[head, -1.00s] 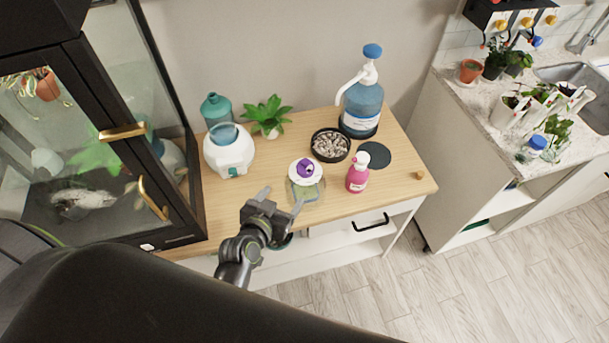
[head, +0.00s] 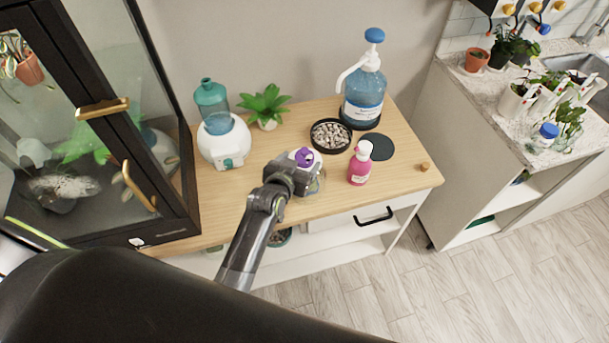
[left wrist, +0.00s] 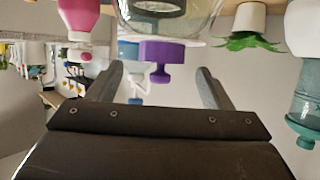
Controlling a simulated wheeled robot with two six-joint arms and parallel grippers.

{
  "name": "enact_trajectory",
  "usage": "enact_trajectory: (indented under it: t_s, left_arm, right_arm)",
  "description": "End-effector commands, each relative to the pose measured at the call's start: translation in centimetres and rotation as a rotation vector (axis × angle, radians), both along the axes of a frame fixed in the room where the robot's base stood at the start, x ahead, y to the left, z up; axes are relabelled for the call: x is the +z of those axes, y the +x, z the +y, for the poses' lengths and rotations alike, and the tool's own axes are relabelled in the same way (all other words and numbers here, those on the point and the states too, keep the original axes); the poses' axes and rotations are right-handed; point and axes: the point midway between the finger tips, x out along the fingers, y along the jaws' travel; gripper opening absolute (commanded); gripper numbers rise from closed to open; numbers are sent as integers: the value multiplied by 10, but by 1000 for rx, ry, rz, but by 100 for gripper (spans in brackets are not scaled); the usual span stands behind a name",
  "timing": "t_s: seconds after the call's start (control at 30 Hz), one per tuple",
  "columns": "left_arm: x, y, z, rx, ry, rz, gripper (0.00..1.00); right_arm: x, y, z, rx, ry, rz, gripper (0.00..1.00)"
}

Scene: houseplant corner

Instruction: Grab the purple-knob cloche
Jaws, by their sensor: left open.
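The cloche with the purple knob (head: 304,157) stands on the wooden cabinet top, largely hidden behind my left gripper (head: 298,174) in the head view. Only its knob, part of its white top and a bit of clear glass show. In the left wrist view the picture is upside down; the purple knob (left wrist: 168,54) and the clear glass body (left wrist: 190,18) show beyond the fingers. My left gripper (left wrist: 160,76) is open, one finger to each side of the knob in that view. I see no contact with it. My right gripper is not in view.
A pink bottle (head: 360,168) stands close to the right of the cloche. A black dish of pebbles (head: 331,136) and a blue pump bottle (head: 363,95) are behind. A white humidifier (head: 225,145) and a potted plant (head: 266,105) are to the left. The front right of the wood is mostly clear.

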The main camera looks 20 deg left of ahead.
Motion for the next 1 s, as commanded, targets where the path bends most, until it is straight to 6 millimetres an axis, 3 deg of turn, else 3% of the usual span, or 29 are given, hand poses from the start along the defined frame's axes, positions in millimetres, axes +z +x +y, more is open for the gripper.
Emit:
enact_trajectory:
  t_s: [0.1, 0.3, 0.73, 1.0]
  left_arm:
    - [-12, 12, 0, -1, 3, -2, 74]
    - [-20, 30, -1, -1, 2, -2, 74]
    - [-20, 40, -2, 1, 0, 1, 74]
    - [-20, 40, -2, 1, 0, 1, 41]
  right_arm:
    - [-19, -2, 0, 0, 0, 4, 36]
    - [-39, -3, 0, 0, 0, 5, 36]
    - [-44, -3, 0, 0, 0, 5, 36]
    - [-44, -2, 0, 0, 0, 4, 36]
